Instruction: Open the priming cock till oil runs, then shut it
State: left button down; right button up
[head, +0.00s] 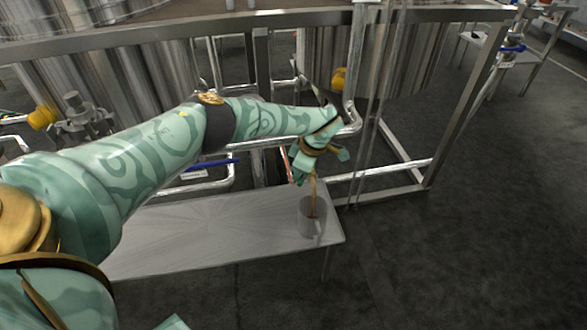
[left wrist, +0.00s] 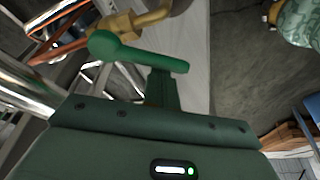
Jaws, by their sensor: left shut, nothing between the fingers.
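My left gripper (head: 306,163) reaches across the frame to the pipework above the bench end. Its fingers (left wrist: 162,85) are shut with nothing between them. A green lever with a rounded end (left wrist: 103,44) lies right beyond the fingertips in the left wrist view; I cannot tell whether they touch. A brass fitting with a bent spout (left wrist: 135,22) sits behind the lever. In the head view, the gripper mostly hides the cock. A thin amber-brown strand (head: 313,187), apparently oil, runs down into a grey mug (head: 306,228) below.
The mug stands near the right end of a pale bench (head: 215,225). Steel frame rails and pipes (head: 385,172) surround the gripper, with large tanks (head: 150,80) behind. A blue-handled valve (head: 210,165) is left of it. Dark floor (head: 460,230) is clear at the right.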

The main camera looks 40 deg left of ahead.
pick_arm(q)
jog(key=shift+w+d+f+n, duration=0.15)
jog(key=shift+d+n, duration=0.4)
jog(key=shift+n, duration=0.35)
jog(key=shift+d+n+g+b, duration=0.2)
jog(key=shift+n+g+b, duration=0.2)
jog(key=shift+d+n, duration=0.2)
jog(key=shift+n, duration=0.2)
jog(key=shift+w+d+n+g+h+b, duration=0.35)
jog(key=shift+d+n+b, duration=0.2)
jog(key=shift+n, duration=0.55)
pick_arm(e)
jog(key=shift+w+d+f, duration=0.1)
jog(key=shift+d+f, duration=0.5)
jog(key=shift+d, duration=0.1)
pick_arm(q)
jog(key=shift+s+a, duration=0.1)
pick_arm(e)
jog(key=shift+w, duration=0.1)
